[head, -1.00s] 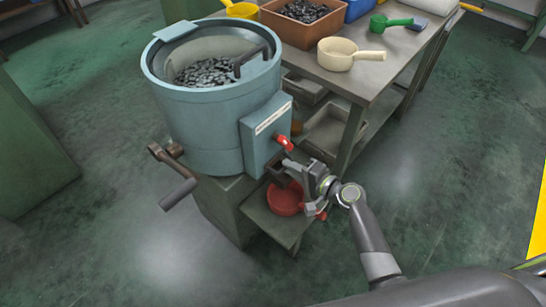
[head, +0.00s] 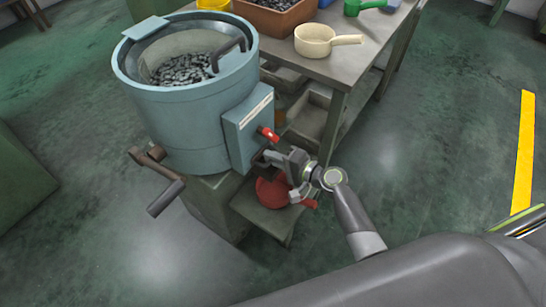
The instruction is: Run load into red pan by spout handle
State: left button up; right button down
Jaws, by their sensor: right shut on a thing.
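The blue-grey round machine bowl (head: 186,110) holds a heap of dark small parts (head: 183,69). Below the box, a dark spout part (head: 264,163) shows beside my right gripper (head: 277,164). The right gripper is shut on what looks like the spout handle, and its jaws largely hide the grip. The red pan (head: 271,192) sits under the spout on a low shelf, its handle pointing right, partly covered by the gripper. I cannot see inside the pan well. My left gripper is not in view.
A crank (head: 160,180) sticks out at the machine's lower left. A work table (head: 345,70) behind holds a cream pan (head: 315,40), a brown bin (head: 275,18) and a green scoop (head: 362,6). Open floor lies right of the low shelf (head: 270,222).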

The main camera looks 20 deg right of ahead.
jog(key=v, duration=0.3)
jog(key=shift+s+d+f, duration=0.3)
jog(key=shift+s, duration=0.1)
jog(key=c, duration=1.9)
grip_release()
jog(key=shift+w+a, duration=0.1)
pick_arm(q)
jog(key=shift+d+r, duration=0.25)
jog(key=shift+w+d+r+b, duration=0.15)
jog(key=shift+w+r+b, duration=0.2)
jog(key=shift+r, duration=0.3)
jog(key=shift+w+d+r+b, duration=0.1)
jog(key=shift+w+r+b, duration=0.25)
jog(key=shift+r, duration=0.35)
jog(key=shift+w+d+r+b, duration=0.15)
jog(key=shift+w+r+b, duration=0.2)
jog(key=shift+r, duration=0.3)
pick_arm(e)
jog(key=shift+v, duration=8.75)
jog(key=shift+f, duration=0.1)
